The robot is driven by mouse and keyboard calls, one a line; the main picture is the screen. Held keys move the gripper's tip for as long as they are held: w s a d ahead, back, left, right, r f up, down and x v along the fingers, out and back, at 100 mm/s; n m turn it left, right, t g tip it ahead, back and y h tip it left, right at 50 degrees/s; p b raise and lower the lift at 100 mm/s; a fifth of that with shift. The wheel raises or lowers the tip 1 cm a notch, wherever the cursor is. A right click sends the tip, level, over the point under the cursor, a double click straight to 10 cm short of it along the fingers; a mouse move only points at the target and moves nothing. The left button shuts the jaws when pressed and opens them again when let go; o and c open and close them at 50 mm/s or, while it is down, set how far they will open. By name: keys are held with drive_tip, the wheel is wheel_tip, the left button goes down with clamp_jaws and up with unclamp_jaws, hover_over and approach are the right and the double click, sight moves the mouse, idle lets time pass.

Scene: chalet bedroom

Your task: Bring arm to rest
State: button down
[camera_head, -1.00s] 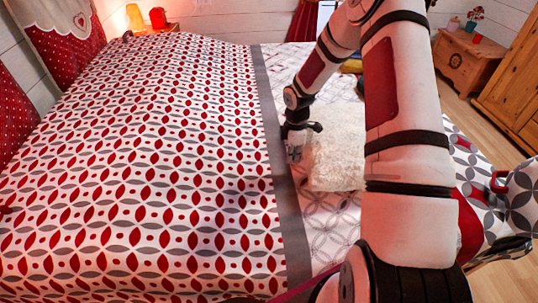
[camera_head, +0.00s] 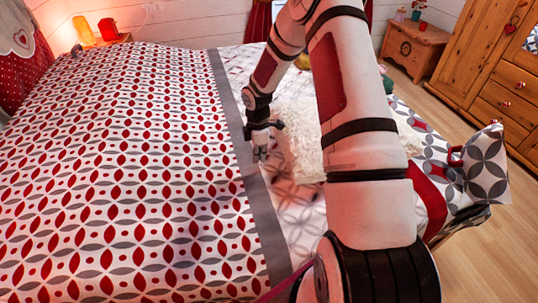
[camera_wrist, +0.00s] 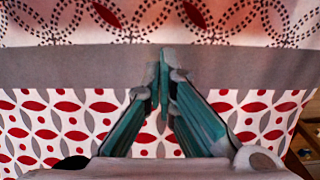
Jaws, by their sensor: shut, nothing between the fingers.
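My gripper (camera_head: 261,150) hangs at the end of my folded arm, in the middle of the head view. It points down over the bed, close to the grey stripe of the patterned bedcover (camera_head: 130,165). Whether it touches the cloth I cannot tell. In the wrist view the two fingers (camera_wrist: 163,78) meet at their tips, shut and empty, with the grey stripe and the red-and-white pattern behind them. My upper arm fills the centre right of the head view and hides part of the bed.
A white fluffy cushion (camera_head: 299,140) lies on the bed just right of my gripper. A patterned bag-like item (camera_head: 486,165) with a red band is at the bed's right edge. Wooden floor (camera_head: 500,225) is open at right, before a wardrobe (camera_head: 500,75) and a small chest (camera_head: 421,50).

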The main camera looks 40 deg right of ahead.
drive_tip(key=s+a+r+m+h+p, duration=0.1)
drive_tip(key=s+r, duration=0.1)
drive_tip(key=r, duration=0.9)
drive_tip(key=s+a+r+m+p, duration=0.1)
drive_tip(key=s+a+r+p, duration=0.1)
drive_tip(key=r, duration=0.9)
drive_tip(key=s+a+r+m+t+h+p, duration=0.15)
drive_tip(key=s+a+r+m, duration=0.25)
drive_tip(key=s+r, duration=0.65)
drive_tip(key=s+a+r+m+t+p, duration=0.1)
drive_tip(key=s+a+r+m, duration=0.1)
drive_tip(key=s, duration=0.4)
drive_tip(key=s+a+r+m+y+p, duration=0.1)
drive_tip(key=s+a+r+m+p, duration=0.1)
drive_tip(key=s+r, duration=0.4)
drive_tip(key=s+a+r+m+t+y+p, duration=0.1)
drive_tip(key=s+a+r+m, duration=0.3)
drive_tip(key=s, duration=0.4)
drive_tip(key=shift+a+r+t, duration=0.3)
drive_tip(key=shift+r+t, duration=0.05)
drive_tip(key=shift+r, duration=0.2)
